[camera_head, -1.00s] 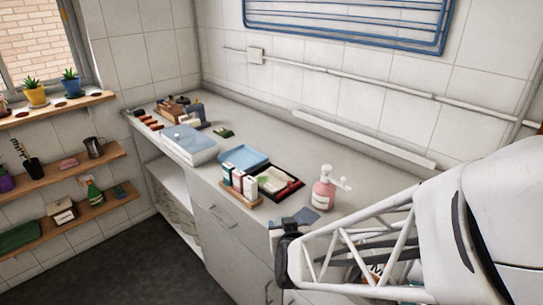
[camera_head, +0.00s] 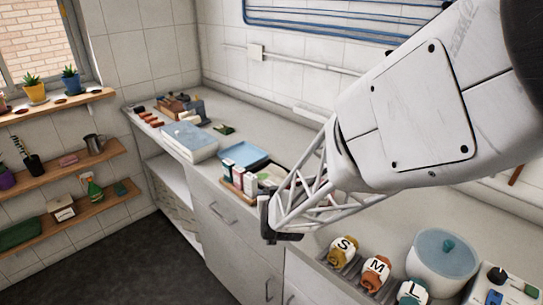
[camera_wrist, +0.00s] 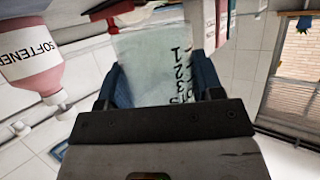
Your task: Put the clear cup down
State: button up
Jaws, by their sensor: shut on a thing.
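The clear cup (camera_wrist: 150,60) is pale and translucent with dark number marks on its side. It is between the two blue fingers of my gripper (camera_wrist: 161,80) in the wrist view, and the gripper is shut on it. In the head view my gripper (camera_head: 270,220) is at the front edge of the counter (camera_head: 225,205), just right of the small boxes. I cannot make out the cup in the head view. From these views I cannot tell how high the cup is above the counter.
A pink softener bottle (camera_wrist: 32,62) is left of the cup in the wrist view; my arm hides it in the head view. Small boxes (camera_head: 238,178) and a blue tray (camera_head: 245,155) are behind my gripper. S, M and L jars (camera_head: 376,272) and a lidded pot (camera_head: 443,262) stand at front right.

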jog(key=shift+w, duration=0.25)
jog(key=shift+w+a, duration=0.1)
jog(key=shift+w+a, duration=0.1)
jog(key=shift+w, duration=0.3)
jog(key=shift+w+a+f, duration=0.1)
jog(key=shift+w+f, duration=0.1)
jog(key=shift+f, duration=0.45)
jog(key=shift+w+f, duration=0.15)
jog(key=shift+f, duration=0.85)
jog(key=shift+f, duration=0.2)
jog(key=o, duration=0.9)
jog(key=shift+o, duration=0.2)
